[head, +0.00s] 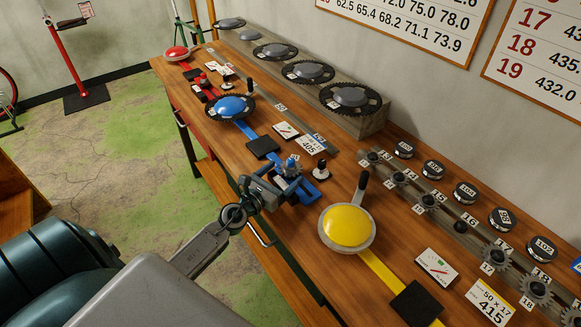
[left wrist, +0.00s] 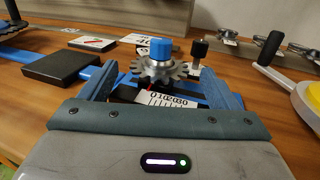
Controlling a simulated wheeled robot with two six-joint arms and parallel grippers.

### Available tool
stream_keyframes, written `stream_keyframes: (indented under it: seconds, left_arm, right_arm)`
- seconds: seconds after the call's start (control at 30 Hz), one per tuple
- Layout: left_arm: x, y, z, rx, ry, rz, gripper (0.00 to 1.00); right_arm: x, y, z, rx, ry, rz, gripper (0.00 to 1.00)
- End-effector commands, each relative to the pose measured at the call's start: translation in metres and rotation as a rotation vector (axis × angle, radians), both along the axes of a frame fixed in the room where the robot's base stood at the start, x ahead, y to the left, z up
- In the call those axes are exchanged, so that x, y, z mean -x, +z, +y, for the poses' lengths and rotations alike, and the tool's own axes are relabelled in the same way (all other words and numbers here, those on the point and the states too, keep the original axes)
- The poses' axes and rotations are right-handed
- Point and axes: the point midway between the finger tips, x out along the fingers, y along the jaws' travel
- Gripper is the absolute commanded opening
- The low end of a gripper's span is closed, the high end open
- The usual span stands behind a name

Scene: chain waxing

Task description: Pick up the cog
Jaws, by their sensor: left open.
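A grey metal cog (left wrist: 163,73) with a blue knob (left wrist: 160,50) on top sits on the blue station at the table's near edge. In the head view, the blue knob (head: 291,163) shows just beyond my left gripper (head: 287,181), and the cog is partly hidden. In the left wrist view, my left gripper (left wrist: 162,92) is open, with one blue-grey finger on each side in front of the cog. I cannot tell whether the fingers touch it. A numbered scale shows between the fingers. My right gripper is not in view.
A black-knobbed piece (head: 321,170) stands just right of the station. A yellow round dial (head: 347,227) with a handle lies nearer, and a blue dial (head: 230,107) farther back. Small cogs line a numbered rail (head: 428,202) at right. Large chainrings (head: 350,97) stand on a ledge behind.

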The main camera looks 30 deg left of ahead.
Motion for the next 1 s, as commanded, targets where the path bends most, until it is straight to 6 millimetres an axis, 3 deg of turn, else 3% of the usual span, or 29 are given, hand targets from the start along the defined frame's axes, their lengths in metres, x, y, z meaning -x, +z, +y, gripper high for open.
stream_keyframes:
  seconds: [0.13, 0.4, 0.67, 1.0]
  left_arm:
    - [-0.015, 0.001, -0.001, 0.001, 0.0, 0.0, 0.83]
    - [-0.017, 0.001, -0.002, 0.0, 0.0, 0.0, 0.83]
    - [-0.017, 0.001, -0.002, 0.0, 0.0, 0.001, 0.35]
    - [-0.017, 0.003, -0.002, 0.0, 0.0, 0.0, 0.35]
  right_arm:
    - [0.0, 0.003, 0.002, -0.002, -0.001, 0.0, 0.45]
    - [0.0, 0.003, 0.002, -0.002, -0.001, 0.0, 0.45]
    - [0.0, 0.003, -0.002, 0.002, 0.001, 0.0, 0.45]
    - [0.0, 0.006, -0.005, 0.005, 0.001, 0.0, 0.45]
